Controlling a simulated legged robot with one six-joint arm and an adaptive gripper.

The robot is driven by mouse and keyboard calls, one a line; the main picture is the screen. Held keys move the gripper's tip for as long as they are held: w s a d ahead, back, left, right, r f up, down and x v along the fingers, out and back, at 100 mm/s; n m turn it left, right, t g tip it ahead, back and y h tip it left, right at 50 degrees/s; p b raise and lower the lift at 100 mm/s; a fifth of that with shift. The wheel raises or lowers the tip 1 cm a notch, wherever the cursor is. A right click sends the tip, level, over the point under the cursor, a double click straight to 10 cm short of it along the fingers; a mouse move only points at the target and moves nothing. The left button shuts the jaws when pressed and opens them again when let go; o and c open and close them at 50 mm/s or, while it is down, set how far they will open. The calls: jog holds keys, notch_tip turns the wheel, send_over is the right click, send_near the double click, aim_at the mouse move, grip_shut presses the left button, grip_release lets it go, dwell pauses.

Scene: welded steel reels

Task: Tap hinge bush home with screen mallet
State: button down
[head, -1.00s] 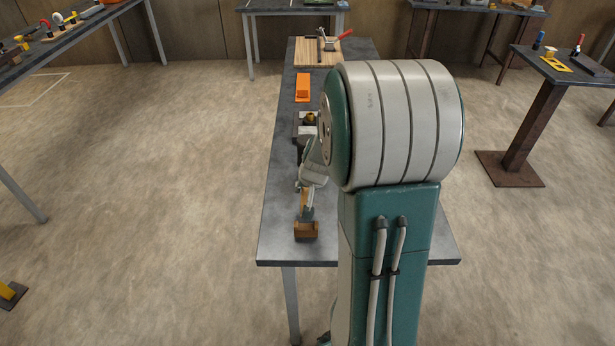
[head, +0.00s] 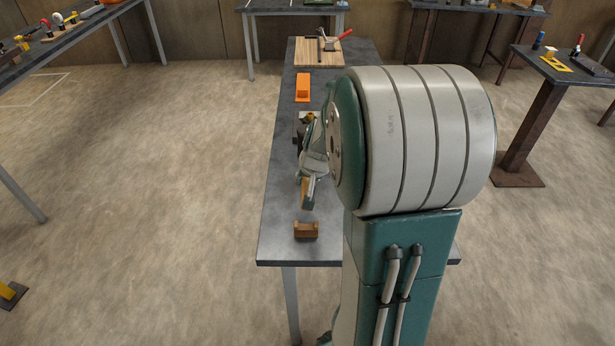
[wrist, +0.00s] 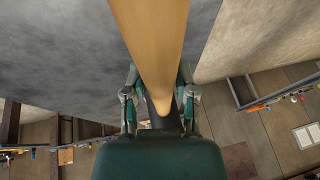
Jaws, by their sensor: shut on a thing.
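In the wrist view, my gripper (wrist: 160,96) is shut on a pale wooden shaft that I take for the screen mallet (wrist: 150,40), with one finger on each side. The shaft runs up out of the picture, so its far end is not seen. In the head view, my gripper (head: 310,172) is partly behind my arm, above the near part of the table. A short piece of the mallet's wood (head: 307,194) shows below it. A small brass-coloured piece, perhaps the hinge bush (head: 310,116), sits on a dark fixture (head: 298,130) just beyond my gripper. How deep it sits cannot be told.
A notched wooden block (head: 306,230) stands near the front edge of the grey table (head: 275,225). An orange block (head: 303,88) and a wooden board (head: 306,58) with a red-handled tool lie farther back. The table's left strip is clear. My arm hides its right side.

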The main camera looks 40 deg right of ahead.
jog(key=s+a+r, duration=0.6)
jog(key=s+r, duration=0.5)
jog(key=s, duration=0.2)
jog(key=shift+a+r, duration=0.15)
jog(key=shift+r, duration=0.15)
dwell(1.3)
dwell(0.4)
